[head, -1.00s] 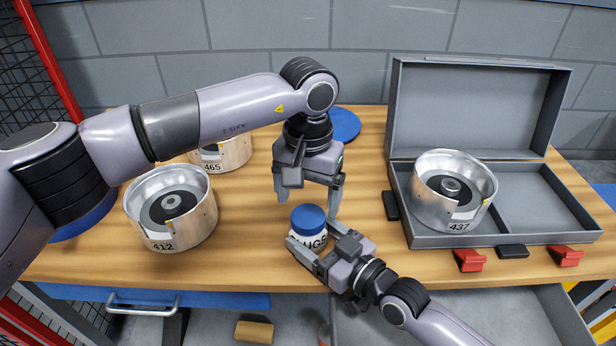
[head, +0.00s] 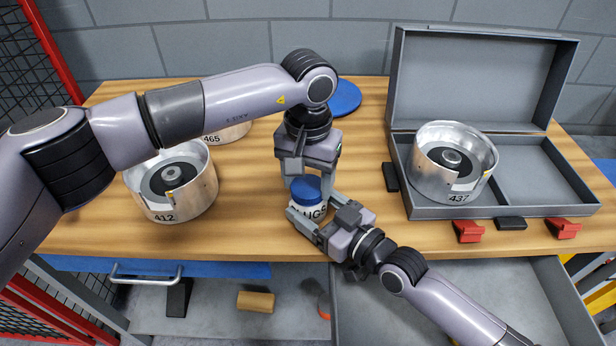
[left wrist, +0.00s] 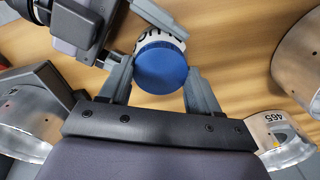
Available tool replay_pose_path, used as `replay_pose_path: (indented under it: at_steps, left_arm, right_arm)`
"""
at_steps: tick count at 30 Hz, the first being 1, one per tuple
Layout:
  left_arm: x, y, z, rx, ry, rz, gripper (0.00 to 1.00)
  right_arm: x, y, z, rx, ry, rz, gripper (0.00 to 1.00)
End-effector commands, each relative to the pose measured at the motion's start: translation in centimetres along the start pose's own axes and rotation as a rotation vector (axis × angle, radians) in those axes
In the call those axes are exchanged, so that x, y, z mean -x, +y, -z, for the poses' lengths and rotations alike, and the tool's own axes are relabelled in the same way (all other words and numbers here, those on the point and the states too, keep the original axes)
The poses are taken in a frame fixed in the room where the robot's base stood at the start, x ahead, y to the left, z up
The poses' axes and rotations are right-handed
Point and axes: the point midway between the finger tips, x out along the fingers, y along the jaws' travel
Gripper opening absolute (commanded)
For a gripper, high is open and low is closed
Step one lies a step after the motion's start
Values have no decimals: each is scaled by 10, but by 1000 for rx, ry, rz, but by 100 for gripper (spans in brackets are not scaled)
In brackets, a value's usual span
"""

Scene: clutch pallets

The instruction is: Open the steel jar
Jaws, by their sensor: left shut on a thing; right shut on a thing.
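The jar (head: 309,210) is a small white container with dark lettering ending in "LUGS" and a blue lid (head: 307,187). My left gripper (head: 310,184) comes down from above and is shut on the lid. In the left wrist view the blue lid (left wrist: 162,67) sits between its two fingers. My right gripper (head: 311,210) reaches in from the front right and is shut on the white jar body. The fingers partly hide the jar.
Metal drums marked 412 (head: 192,192) and 465 (head: 229,134) stand to the left. An open grey case (head: 545,205) at the right holds drum 437 (head: 470,175). A blue disc (head: 345,97) lies behind my left gripper. An open drawer (head: 450,285) is below the bench.

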Motion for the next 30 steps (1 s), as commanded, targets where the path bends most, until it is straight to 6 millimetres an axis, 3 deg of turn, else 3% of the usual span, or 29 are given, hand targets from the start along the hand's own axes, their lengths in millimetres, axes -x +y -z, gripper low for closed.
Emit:
replay_pose_path:
  at_steps: [5,30]
  left_arm:
    - [0,-1,0,151,1,2,26]
    - [1,-1,0,1485,2,2,26]
  right_arm:
    - [0,0,0,0,0,-1,0]
    - [0,1,0,0,0,-2,0]
